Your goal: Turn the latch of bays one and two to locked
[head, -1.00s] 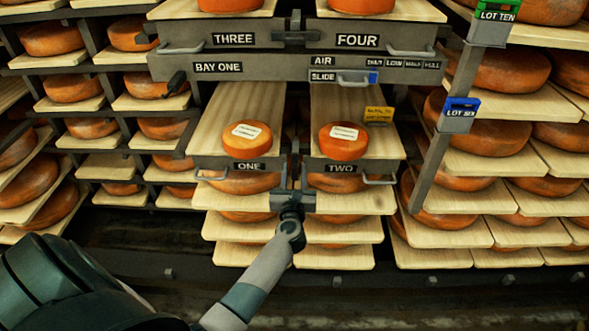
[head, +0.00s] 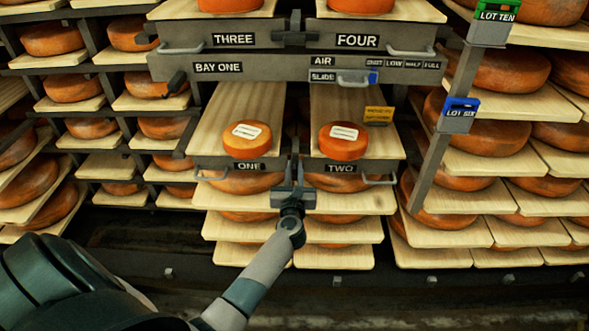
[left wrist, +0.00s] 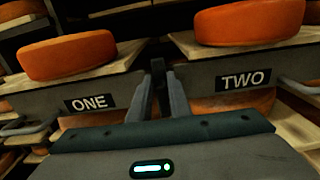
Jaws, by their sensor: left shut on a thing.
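Bay one is marked by the label ONE (head: 249,166) on the left board and bay two by the label TWO (head: 342,168) on the right board. Between them is the dark latch (left wrist: 158,84), mostly hidden by my gripper; it looks close to upright in the left wrist view. My left gripper (head: 294,172) is at the gap between the boards, its fingers shut on the latch. It also shows in the left wrist view (left wrist: 161,80). My right gripper is in neither view.
A labelled cheese wheel sits on bay one (head: 247,139) and another on bay two (head: 343,139). Handles (head: 379,180) stick out below the boards. Bays THREE (head: 233,39) and FOUR (head: 357,41) are above, with another latch (head: 294,38) between them.

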